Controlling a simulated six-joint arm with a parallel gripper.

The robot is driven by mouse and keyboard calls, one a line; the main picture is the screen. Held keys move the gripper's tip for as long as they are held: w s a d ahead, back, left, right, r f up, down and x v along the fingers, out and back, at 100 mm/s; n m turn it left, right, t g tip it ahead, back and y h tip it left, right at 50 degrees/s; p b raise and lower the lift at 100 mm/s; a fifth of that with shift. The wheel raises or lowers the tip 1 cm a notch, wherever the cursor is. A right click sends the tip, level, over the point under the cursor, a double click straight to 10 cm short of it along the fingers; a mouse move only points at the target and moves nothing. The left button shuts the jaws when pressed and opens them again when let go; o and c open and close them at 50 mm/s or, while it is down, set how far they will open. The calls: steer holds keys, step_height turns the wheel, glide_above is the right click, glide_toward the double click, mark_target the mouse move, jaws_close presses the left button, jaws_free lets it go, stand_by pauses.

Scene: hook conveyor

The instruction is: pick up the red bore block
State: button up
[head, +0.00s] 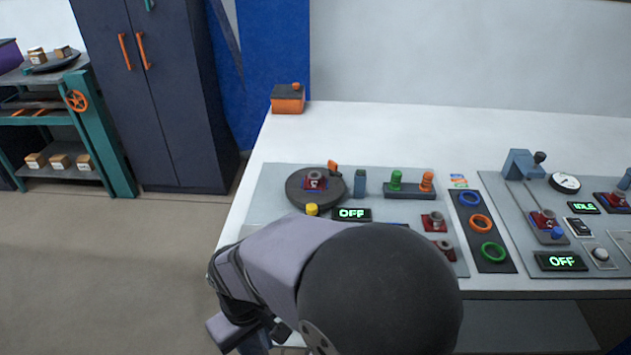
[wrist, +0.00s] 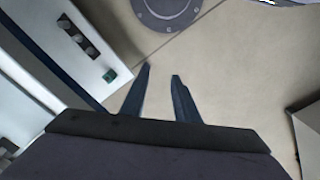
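Several red blocks with grey ring tops show in the head view. One red block (head: 315,182) sits on the dark round turntable (head: 297,201). Two more, an upper block (head: 433,223) and a lower block (head: 446,247), lie on the grey panel to the right; my arm partly covers the lower one. Another block (head: 543,221) is on the right-hand panel's slide, and one more is at the right edge. I cannot tell which is meant. My gripper (wrist: 161,78) is open and empty, its fingers apart over bare floor. In the head view it is low, left of the bench.
An orange box (head: 288,99) stands at the bench's back left corner. A green peg and an orange peg (head: 427,181) stand behind the upper panel block. Blue, orange and green rings (head: 481,224) lie on a dark strip. The white bench top (head: 400,130) behind the panels is clear.

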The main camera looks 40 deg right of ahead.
steer(key=shift+o, duration=0.4)
steer(key=o, duration=0.5)
steer(key=shift+c, duration=0.2)
